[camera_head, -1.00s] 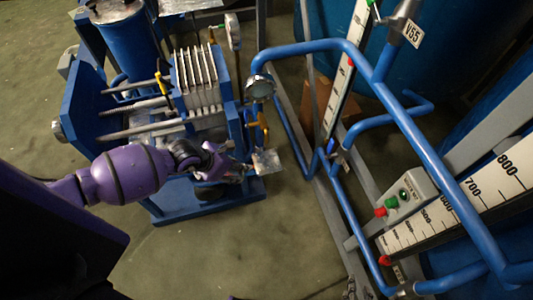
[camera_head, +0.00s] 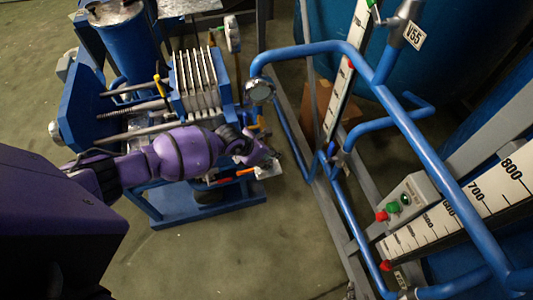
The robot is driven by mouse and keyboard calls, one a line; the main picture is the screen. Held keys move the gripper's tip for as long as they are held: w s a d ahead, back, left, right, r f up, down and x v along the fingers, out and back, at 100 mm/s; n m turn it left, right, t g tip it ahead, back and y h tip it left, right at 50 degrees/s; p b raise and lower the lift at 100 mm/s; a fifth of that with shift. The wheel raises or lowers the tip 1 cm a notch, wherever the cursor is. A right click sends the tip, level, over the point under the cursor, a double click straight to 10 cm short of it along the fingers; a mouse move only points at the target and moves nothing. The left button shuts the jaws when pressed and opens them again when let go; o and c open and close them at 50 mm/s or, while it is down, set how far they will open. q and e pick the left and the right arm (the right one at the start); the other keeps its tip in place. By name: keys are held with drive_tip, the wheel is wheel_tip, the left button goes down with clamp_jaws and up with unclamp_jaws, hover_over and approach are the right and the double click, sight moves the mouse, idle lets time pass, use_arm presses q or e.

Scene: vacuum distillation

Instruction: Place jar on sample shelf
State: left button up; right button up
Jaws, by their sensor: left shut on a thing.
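My left gripper (camera_head: 270,155) reaches in from the left over the front right end of the blue filter press. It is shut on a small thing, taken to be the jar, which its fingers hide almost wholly. A small pale, shiny flat piece (camera_head: 269,172) shows just below the fingertips. It may be the sample shelf, but most of it is covered by the gripper. I cannot tell whether the held thing touches it. My right gripper is not clearly in view.
The blue filter press (camera_head: 205,205) with pale plates stands under my left arm. A control box (camera_head: 408,198) is farther right. Open floor (camera_head: 230,260) lies in front.

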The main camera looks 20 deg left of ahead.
use_arm(q)
drive_tip(key=o, duration=1.4)
drive_tip(key=shift+c, duration=0.2)
